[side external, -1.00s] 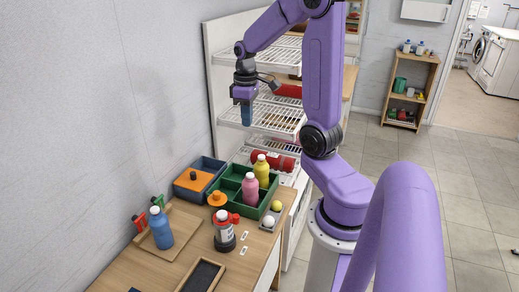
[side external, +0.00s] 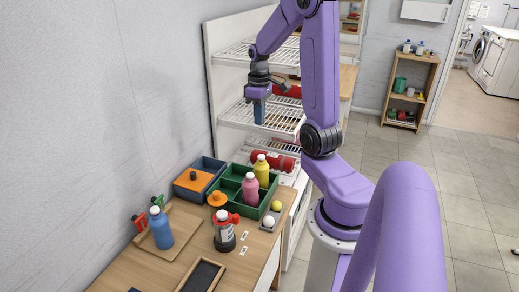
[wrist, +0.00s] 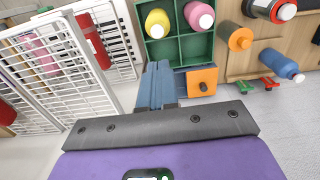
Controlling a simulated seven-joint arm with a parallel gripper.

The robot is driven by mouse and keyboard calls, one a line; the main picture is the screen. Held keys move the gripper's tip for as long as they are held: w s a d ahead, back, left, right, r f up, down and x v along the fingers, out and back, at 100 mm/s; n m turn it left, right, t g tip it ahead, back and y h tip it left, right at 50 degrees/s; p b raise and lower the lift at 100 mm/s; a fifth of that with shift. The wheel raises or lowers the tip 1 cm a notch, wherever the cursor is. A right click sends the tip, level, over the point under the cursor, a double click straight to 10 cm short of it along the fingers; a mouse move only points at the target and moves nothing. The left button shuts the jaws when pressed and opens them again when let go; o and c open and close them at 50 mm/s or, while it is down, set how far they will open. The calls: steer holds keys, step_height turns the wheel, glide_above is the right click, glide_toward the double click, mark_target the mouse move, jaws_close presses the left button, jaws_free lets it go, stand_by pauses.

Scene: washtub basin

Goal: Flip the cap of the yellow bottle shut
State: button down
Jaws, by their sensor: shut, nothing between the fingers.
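The yellow bottle (side external: 261,172) stands upright in the green divided crate (side external: 229,196), with a white cap (side external: 261,157) on top. Whether the cap is flipped open or shut is too small to tell. In the wrist view the yellow bottle (wrist: 155,19) is at the top, beyond the fingers. My gripper (side external: 259,122) is above and behind the crate, in front of the white wire shelves, well apart from the bottle. Its blue fingers are shut and empty, and they also show in the wrist view (wrist: 157,66).
A pink bottle (side external: 250,188) stands in the same crate, close to the yellow one. A blue box with an orange block (side external: 194,181) is to the left. A blue bottle (side external: 160,230) and a red-topped bottle (side external: 225,234) stand nearer. White shelves (side external: 232,114) rise behind.

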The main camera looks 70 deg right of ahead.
mark_target(260, 157)
step_height(260, 157, down, 12)
steer(key=shift+f, duration=0.25)
stand_by(0.3)
steer(key=shift+s+a+f, duration=0.1)
steer(key=shift+f, duration=1.1)
step_height(260, 157, up, 14)
steer(key=shift+r, duration=0.25)
stand_by(0.4)
